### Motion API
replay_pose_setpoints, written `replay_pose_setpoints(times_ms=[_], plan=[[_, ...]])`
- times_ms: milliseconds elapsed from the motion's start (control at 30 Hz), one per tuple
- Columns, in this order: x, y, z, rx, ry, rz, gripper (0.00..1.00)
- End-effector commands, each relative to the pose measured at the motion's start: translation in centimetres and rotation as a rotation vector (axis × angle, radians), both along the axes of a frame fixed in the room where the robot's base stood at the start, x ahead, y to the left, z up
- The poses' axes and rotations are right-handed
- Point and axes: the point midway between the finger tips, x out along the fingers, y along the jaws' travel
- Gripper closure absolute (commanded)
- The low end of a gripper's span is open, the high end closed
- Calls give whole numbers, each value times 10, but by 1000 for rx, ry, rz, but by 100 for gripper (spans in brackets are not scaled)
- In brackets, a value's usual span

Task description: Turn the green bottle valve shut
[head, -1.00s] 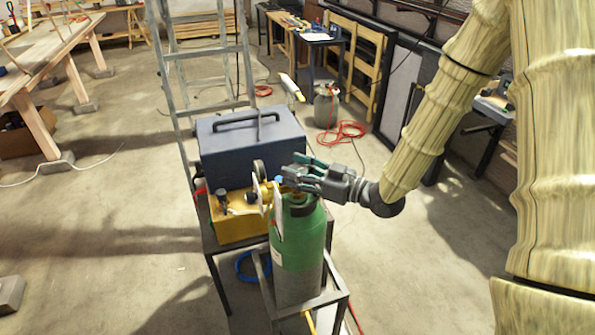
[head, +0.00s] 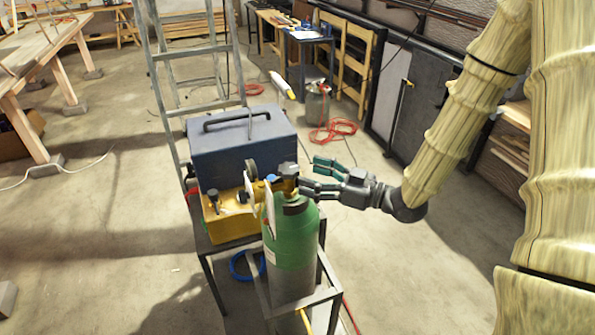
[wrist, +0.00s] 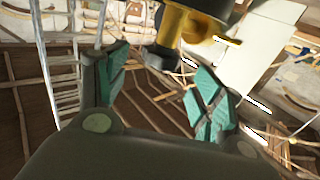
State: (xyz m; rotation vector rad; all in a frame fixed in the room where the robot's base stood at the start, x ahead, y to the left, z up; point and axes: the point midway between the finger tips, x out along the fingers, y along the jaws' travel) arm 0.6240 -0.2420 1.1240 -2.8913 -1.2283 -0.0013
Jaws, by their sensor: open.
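The green bottle (head: 292,242) stands upright in a grey metal frame. A dark valve knob (head: 288,170) sits at its top beside brass fittings. My gripper (head: 313,175) is open, just right of the knob, with its teal-padded fingers pointing left at it. A small gap seems to separate the fingertips from the knob. In the wrist view the dark knob (wrist: 160,57) and the brass valve body (wrist: 188,22) show beyond and between the open fingers (wrist: 160,82). Nothing is held. How far the valve is turned cannot be told.
A blue-grey toolbox (head: 243,146) and a yellow box (head: 229,222) stand close left of the bottle. A stepladder (head: 160,75) rises behind them. White plates (head: 269,220) hang beside the valve. The floor right of the bottle is clear.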

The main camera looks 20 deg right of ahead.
Motion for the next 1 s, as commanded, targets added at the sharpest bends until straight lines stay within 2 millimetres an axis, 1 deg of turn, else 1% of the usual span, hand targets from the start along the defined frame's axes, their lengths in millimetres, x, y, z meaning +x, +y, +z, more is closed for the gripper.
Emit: replay_pose_setpoints(times_ms=[100,200,400,1000], plan=[[-15,-15,0,1,0,-1,32],[-24,-25,0,1,-1,-1,32],[-35,-36,0,1,1,0,32],[-37,-38,0,1,1,0,32]])
